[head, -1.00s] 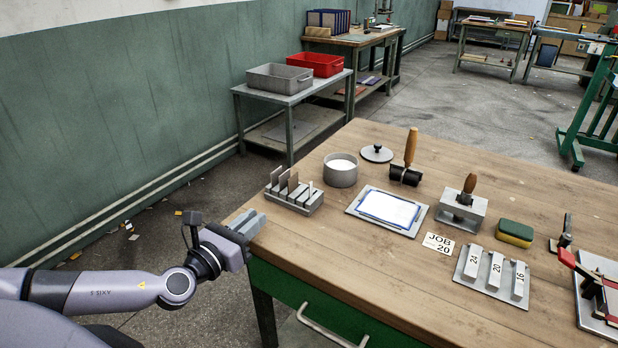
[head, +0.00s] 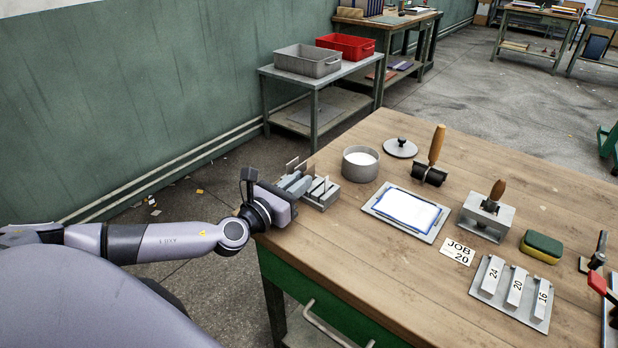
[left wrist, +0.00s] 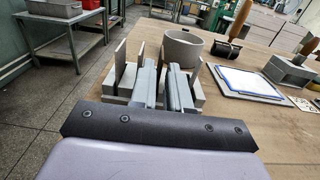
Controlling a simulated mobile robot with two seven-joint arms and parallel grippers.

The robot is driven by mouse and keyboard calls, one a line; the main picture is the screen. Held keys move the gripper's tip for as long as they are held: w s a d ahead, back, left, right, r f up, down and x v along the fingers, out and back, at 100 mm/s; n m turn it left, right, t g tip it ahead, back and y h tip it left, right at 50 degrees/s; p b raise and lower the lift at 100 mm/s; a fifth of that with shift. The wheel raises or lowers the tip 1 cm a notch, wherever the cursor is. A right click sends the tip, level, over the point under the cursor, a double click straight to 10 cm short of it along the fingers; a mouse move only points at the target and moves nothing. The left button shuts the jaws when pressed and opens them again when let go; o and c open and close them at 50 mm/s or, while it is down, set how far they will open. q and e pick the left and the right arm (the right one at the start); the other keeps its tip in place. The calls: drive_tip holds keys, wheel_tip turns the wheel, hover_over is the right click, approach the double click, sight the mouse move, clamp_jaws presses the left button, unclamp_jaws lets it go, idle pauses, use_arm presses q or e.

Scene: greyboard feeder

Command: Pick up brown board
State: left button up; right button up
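A grey slotted rack (head: 325,197) stands at the table's near left edge with thin upright boards in it. Two brownish-grey boards show in the left wrist view: a nearer one (left wrist: 121,66) and one behind it (left wrist: 141,52), both left of the fingers. A paler, shorter piece (head: 320,187) stands farther right in the rack. My left gripper (head: 294,182) is at the rack's left part, its fingers pointing over it. In the left wrist view its two fingers (left wrist: 162,76) are apart, with a narrow gap and no board visible between them. My right gripper is not in view.
A round grey pot (head: 360,165) stands close behind the rack. A tray with white sheets (head: 408,212) lies to the right, and a wooden-handled roller (head: 431,165) stands beyond.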

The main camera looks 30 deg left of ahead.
use_arm(q)
drive_tip(key=shift+w+f, duration=0.1)
drive_tip(key=shift+w, duration=0.6)
clamp_jaws()
